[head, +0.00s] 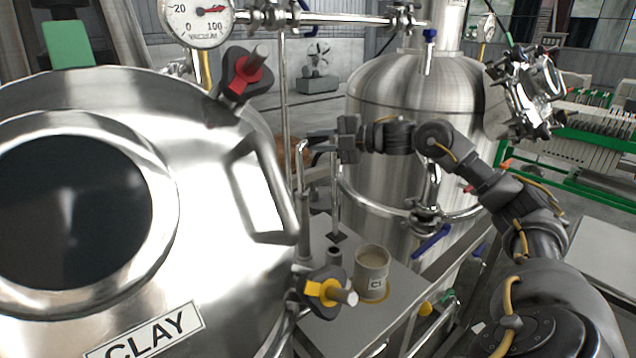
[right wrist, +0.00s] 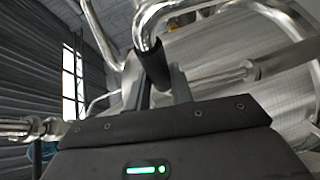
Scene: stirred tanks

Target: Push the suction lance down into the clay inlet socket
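My right gripper (head: 312,140) reaches in from the right, between the two steel tanks. It is shut on the suction lance (head: 336,195), a bent chrome tube with a straight leg hanging down. In the right wrist view, a black sleeve on the lance (right wrist: 152,66) lies between the two fingers. The lower end of the leg is just above a small dark upright socket (head: 334,256) and looks apart from it. I cannot tell how well they line up. The CLAY tank (head: 225,225) fills the left. My left gripper is not in view.
A cup labelled C1 (head: 372,268) stands on the grey bench (head: 395,300) right of the socket. A yellow-handled valve (head: 325,292) and a tank handle (head: 262,190) stick out close by. The second tank (head: 395,90) stands behind my right arm.

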